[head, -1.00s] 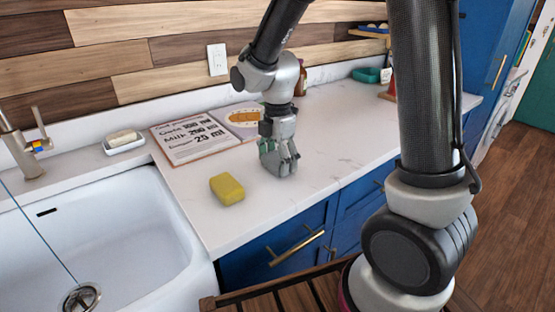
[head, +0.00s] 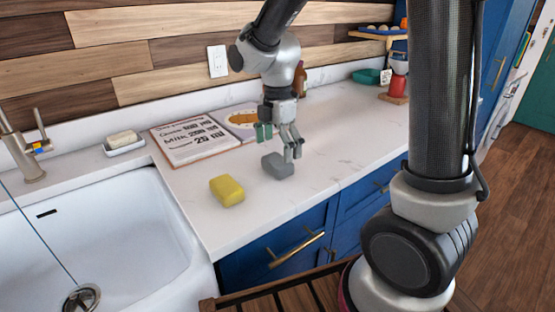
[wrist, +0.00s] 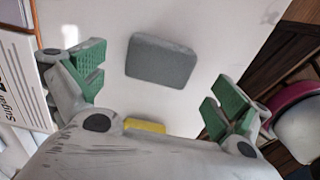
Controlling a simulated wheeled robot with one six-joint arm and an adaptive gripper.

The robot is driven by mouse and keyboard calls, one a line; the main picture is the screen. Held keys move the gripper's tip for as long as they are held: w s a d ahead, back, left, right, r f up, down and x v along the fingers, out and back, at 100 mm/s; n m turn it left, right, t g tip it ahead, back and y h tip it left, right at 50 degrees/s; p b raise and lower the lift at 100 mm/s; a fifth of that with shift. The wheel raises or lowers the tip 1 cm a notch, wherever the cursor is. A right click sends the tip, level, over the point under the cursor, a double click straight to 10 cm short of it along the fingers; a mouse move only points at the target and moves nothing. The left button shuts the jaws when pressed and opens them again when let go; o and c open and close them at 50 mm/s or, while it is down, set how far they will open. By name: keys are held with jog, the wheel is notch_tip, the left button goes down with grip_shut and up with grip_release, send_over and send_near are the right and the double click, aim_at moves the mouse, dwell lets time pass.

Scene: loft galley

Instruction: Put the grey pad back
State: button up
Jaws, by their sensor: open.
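The grey pad (head: 278,166) lies flat on the white counter, to the right of a yellow sponge (head: 227,190). My gripper (head: 279,145) is open and empty just above the grey pad, with its fingers apart. In the wrist view the grey pad (wrist: 161,61) lies beyond and between the two green-padded fingertips (wrist: 160,93), clear of both. Part of the yellow sponge (wrist: 145,126) shows at the lower edge, behind the gripper body.
An open recipe book (head: 196,141) lies behind the pad. A white dish with a bar (head: 125,148) stands by the white sink (head: 112,225). A red container (head: 398,86) and a teal bowl (head: 367,76) stand farther right. The counter right of the pad is clear.

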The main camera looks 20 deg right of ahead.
aim_at(277, 159)
notch_tip(277, 159, up, 7)
jog(key=s+d+r+m+t, duration=0.2)
jog(key=s+d+m, duration=0.5)
jog(key=s+m, duration=0.2)
jog(key=s+d+r+m+t, duration=0.2)
jog(key=s+d+r+m, duration=0.1)
jog(key=s+d+m, duration=0.5)
jog(key=s+m, duration=0.2)
jog(key=m, duration=0.2)
jog(key=shift+r+m, duration=0.2)
jog(key=shift+m, duration=0.1)
